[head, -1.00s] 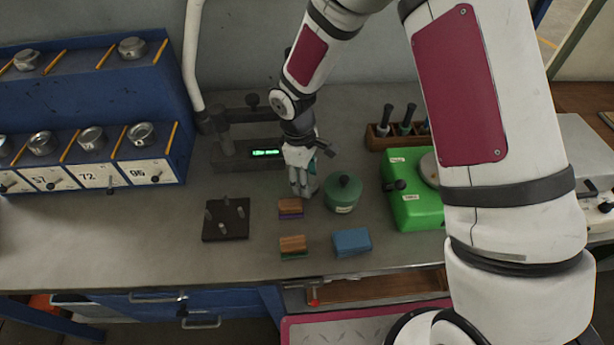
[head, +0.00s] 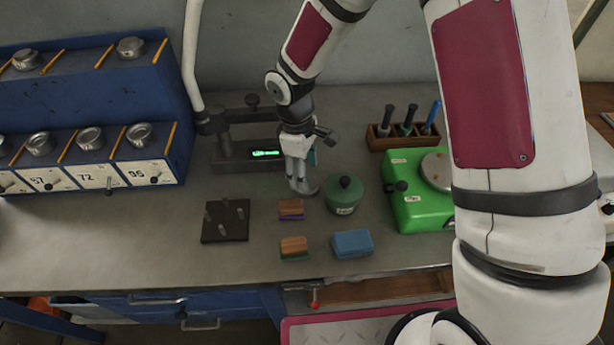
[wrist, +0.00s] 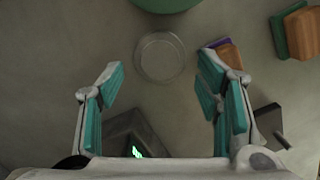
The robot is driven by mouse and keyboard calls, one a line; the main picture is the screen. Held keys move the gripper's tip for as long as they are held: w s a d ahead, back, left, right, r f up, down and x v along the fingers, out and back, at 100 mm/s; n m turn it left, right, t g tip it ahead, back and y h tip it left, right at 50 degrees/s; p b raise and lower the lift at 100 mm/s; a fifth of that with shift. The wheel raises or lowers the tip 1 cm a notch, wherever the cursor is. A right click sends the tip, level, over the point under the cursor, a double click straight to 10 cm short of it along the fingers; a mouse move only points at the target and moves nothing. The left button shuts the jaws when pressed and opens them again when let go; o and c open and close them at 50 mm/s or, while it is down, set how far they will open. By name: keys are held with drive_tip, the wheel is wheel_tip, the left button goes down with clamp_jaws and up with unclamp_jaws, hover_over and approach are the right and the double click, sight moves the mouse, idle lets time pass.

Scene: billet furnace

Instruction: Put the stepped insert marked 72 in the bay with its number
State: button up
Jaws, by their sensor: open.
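A round, pale grey metal disc-like piece (wrist: 160,57) lies on the bench in the wrist view; no number can be read on it. In the head view it (head: 308,188) shows at my fingertips, in front of the grey device. My gripper (wrist: 160,75) is open and points down, with the piece between and just past its fingertips. In the head view my gripper (head: 298,183) partly hides the piece. The bay labelled 72 (head: 98,177) is in the lower row of the blue rack (head: 180,150) at left; a round metal piece (head: 90,139) sits above that label.
A green lidded pot (head: 343,196) stands close right of my gripper. Wood-and-colour blocks (head: 291,209), a blue block (head: 352,243) and a dark pegged plate (head: 226,221) lie nearer the front. A grey device with a lit display (head: 265,154) stands behind. The bench's left front is clear.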

wheel_tip(320, 180, up, 9)
drive_tip(key=b, duration=0.1)
drive_tip(key=shift+w+a, duration=0.25)
drive_tip(key=shift+a, duration=0.2)
